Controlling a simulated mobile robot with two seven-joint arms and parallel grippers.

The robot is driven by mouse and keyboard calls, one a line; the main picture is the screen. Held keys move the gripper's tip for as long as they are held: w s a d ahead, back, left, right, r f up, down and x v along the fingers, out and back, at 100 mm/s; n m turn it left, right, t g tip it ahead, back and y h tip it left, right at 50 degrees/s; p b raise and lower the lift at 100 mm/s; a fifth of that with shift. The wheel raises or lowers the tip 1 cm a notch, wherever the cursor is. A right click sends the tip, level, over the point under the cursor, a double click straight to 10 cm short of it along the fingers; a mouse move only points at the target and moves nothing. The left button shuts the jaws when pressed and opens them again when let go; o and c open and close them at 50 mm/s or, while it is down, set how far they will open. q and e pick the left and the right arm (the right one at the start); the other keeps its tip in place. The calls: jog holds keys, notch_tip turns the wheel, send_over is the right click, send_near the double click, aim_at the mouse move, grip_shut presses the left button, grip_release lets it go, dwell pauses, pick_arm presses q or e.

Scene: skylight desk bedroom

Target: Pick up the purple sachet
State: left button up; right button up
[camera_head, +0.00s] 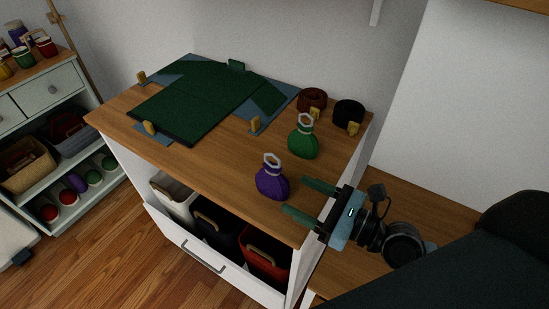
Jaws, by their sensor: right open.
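The purple sachet (272,181) stands upright on the wooden top of the dresser (215,160), near its front right part. It has a pale ring-like loop at its neck. My right gripper (296,198) is just right of the sachet, with its two green fingers apart and pointing left toward it. The fingers look empty. I cannot tell whether a fingertip touches the sachet. My left gripper is not in view.
A green sachet (303,140) stands close behind the purple one. A dark green garment (200,98) lies on a blue mat farther left. Brown (312,99) and black (349,112) rolls sit at the back right. An open drawer (212,264) with bins juts out below.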

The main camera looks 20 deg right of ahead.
aim_at(288, 186)
jog(key=shift+w+d, duration=0.1)
jog(key=shift+w, duration=0.3)
jog(key=shift+a+r, duration=0.15)
jog(key=shift+a, duration=0.15)
jog(key=shift+p+x, duration=0.4)
jog(key=shift+x, duration=0.5)
jog(key=shift+w, duration=0.25)
jog(key=shift+w+a, duration=0.15)
jog(key=shift+w, duration=0.05)
jog(key=x, duration=0.2)
jog(key=p+x, duration=0.1)
jog(key=shift+w+r, duration=0.25)
jog(key=shift+w, duration=0.05)
jog(key=shift+w+a+f, duration=0.1)
jog(key=shift+w+a, duration=0.3)
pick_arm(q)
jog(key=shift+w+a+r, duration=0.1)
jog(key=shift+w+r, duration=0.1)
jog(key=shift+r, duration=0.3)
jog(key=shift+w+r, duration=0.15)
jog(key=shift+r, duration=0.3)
pick_arm(e)
jog(key=shift+c, duration=0.4)
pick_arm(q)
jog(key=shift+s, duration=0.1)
pick_arm(e)
jog(key=c, duration=1)
